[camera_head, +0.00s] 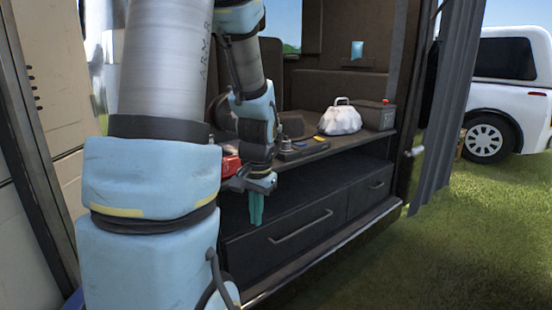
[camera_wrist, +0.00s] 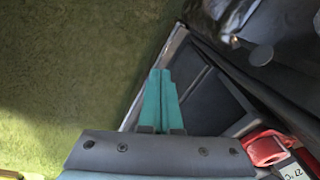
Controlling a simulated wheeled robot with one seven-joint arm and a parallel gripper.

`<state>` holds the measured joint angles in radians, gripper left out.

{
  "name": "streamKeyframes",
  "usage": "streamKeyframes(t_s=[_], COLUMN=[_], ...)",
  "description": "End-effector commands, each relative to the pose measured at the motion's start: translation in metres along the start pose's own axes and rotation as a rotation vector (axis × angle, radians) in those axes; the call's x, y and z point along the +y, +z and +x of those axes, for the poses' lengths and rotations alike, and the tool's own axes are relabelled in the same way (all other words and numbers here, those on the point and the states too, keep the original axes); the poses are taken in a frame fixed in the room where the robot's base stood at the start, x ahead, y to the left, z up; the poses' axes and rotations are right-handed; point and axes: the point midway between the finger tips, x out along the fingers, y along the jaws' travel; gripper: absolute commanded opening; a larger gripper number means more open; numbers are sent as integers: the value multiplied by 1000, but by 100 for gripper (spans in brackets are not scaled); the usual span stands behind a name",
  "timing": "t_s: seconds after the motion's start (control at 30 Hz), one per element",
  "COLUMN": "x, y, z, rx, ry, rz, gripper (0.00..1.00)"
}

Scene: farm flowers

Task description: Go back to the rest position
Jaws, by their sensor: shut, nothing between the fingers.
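My gripper (camera_head: 256,208) has teal fingers that are shut and empty. In the head view it points down in front of the dark cabinet's worktop edge, above the drawer front. In the wrist view the fingers (camera_wrist: 161,98) lie together, with grass and the cabinet's edge behind them. My blue and grey arm fills the left of the head view and hides part of the cabinet.
The cabinet (camera_head: 300,225) has drawers with metal handles. On its worktop are a white bag (camera_head: 340,119), a dark box (camera_head: 376,115) and a red item (camera_head: 230,166), also in the wrist view (camera_wrist: 264,149). Open grass (camera_head: 460,240) lies right, with a white vehicle (camera_head: 505,85) beyond.

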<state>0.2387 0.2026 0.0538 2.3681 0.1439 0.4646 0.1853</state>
Motion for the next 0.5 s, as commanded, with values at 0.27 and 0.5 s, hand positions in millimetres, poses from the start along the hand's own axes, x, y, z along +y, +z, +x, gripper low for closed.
streamKeyframes(t_s=[0.27,0.5], x=[13,7], y=[71,63], z=[-22,-74], rx=[39,36], ry=[65,64], rz=[-421,-407], gripper=[0,0])
